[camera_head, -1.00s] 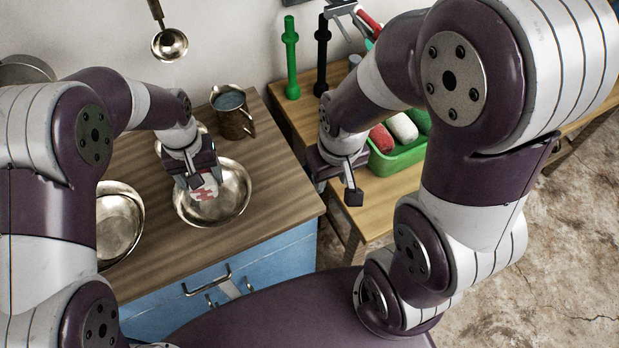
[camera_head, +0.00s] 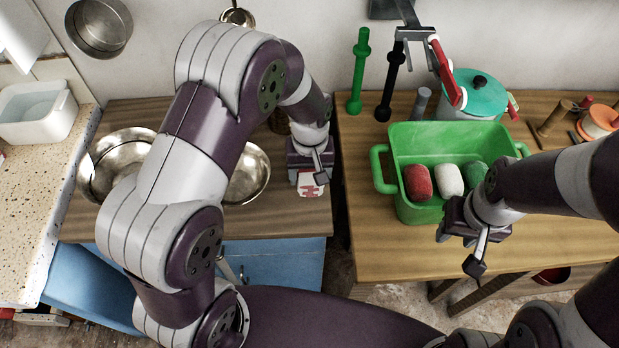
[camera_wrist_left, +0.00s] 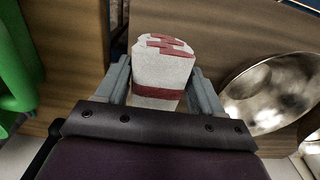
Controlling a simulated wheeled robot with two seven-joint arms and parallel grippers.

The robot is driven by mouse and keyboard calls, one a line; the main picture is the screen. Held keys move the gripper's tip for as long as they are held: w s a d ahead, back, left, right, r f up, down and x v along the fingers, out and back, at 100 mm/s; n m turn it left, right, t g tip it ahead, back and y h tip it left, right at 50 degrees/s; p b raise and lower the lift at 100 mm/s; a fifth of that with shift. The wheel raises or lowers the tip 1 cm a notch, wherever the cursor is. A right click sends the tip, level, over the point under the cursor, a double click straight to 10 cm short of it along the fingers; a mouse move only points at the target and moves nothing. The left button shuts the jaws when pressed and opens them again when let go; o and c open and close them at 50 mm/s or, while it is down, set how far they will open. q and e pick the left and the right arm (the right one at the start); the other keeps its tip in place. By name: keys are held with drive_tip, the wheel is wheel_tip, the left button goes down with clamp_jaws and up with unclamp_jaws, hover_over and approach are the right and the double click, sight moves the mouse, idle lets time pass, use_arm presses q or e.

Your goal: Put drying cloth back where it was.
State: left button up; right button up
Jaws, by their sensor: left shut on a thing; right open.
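The drying cloth, white with red markings and rolled up, shows in the head view (camera_head: 312,187) and in the left wrist view (camera_wrist_left: 163,68). My left gripper (camera_head: 314,178) is shut on it and holds it over the right end of the brown wooden counter. In the left wrist view the two fingers (camera_wrist_left: 160,85) press its sides. A green tub (camera_head: 408,140) on the right table holds a red roll (camera_head: 417,182), a white roll (camera_head: 449,180) and a green roll (camera_head: 474,176). My right gripper (camera_head: 474,248) is open and empty in front of the tub.
Metal bowls (camera_head: 250,178) stand on the wooden counter (camera_head: 290,222), partly behind my left arm. A narrow gap separates it from the right table (camera_head: 380,235). Behind the tub are a green-lidded pot (camera_head: 478,95) and upright green (camera_head: 357,75) and black rods (camera_head: 390,85).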

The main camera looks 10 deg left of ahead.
sight(307, 180)
use_arm(q)
drive_tip(key=shift+w+a+f, duration=0.55)
drive_tip(key=shift+w+f, duration=0.1)
drive_tip(key=shift+w, duration=0.1)
wheel_tip(307, 180, down, 4)
drive_tip(key=shift+a+r, duration=0.15)
drive_tip(key=shift+r, duration=0.05)
drive_tip(key=shift+f, duration=0.3)
drive_tip(key=o, duration=1)
